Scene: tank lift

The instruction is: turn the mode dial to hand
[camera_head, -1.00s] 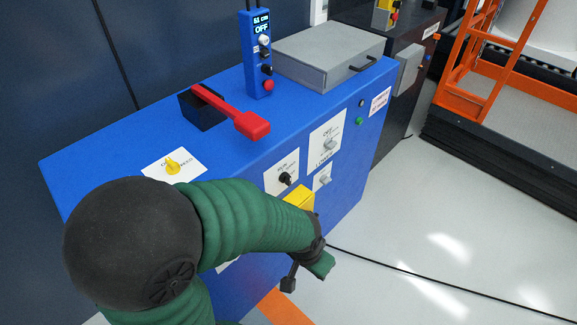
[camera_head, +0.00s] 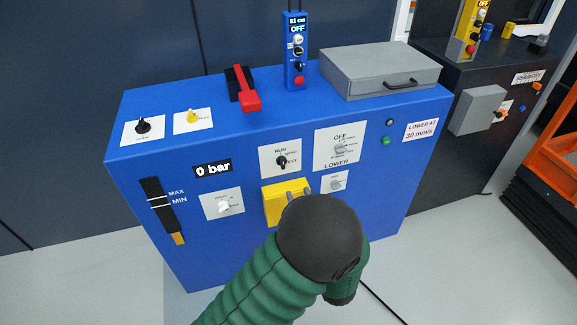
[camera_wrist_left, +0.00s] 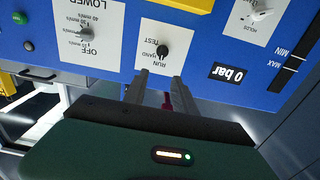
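The mode dial (camera_head: 281,161) is a black knob on a white plate marked RUN, HAND and TEST, on the front of the blue cabinet. In the left wrist view, which is upside down, the dial (camera_wrist_left: 162,50) shows just beyond the fingertips. I cannot tell which mark its pointer faces. My left gripper (camera_head: 299,196) is in front of the panel, below the dial in the head view, mostly hidden by its dark wrist. In the left wrist view its two grey fingers (camera_wrist_left: 160,77) stand apart with nothing held between them. My right gripper is not in view.
The yellow box (camera_head: 284,203) is below the dial. The OFF/LOWER dial (camera_head: 340,150) is to its right, and a 0 bar display (camera_head: 212,168) to its left. A red lever (camera_head: 248,98) and blue pendant (camera_head: 295,62) are on top. A cable lies on the floor.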

